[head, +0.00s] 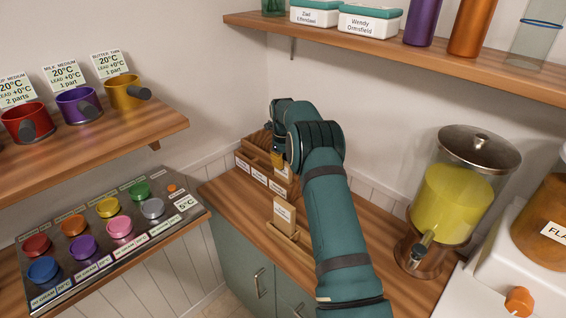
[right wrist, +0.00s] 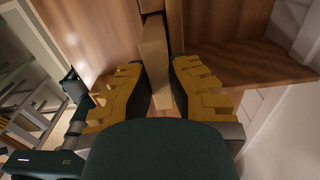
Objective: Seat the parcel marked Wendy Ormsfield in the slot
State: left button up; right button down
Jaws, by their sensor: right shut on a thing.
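My right gripper (head: 279,160) is over the back of the wooden counter, largely hidden behind its own wrist in the head view. In the right wrist view its yellow fingers (right wrist: 158,85) are shut on a narrow tan parcel (right wrist: 155,58). No name can be read on the held parcel. A wooden rack (head: 243,160) with white labels is beside the gripper; I cannot tell whether the held parcel touches a slot. Another tan parcel (head: 284,211) with a pale label stands upright in a wooden holder (head: 287,236) nearer the front. My left gripper is out of view.
A white box labelled Wendy Ormsfield (head: 369,20) stands on the upper shelf (head: 400,53). A glass dispenser of yellow liquid (head: 455,200) is right of my arm. Coloured pots (head: 78,105) and a button panel (head: 100,235) are at left.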

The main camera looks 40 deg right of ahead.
jog(key=shift+r, duration=0.15)
jog(key=c, duration=1.1)
grip_release()
jog(key=shift+f, duration=0.2)
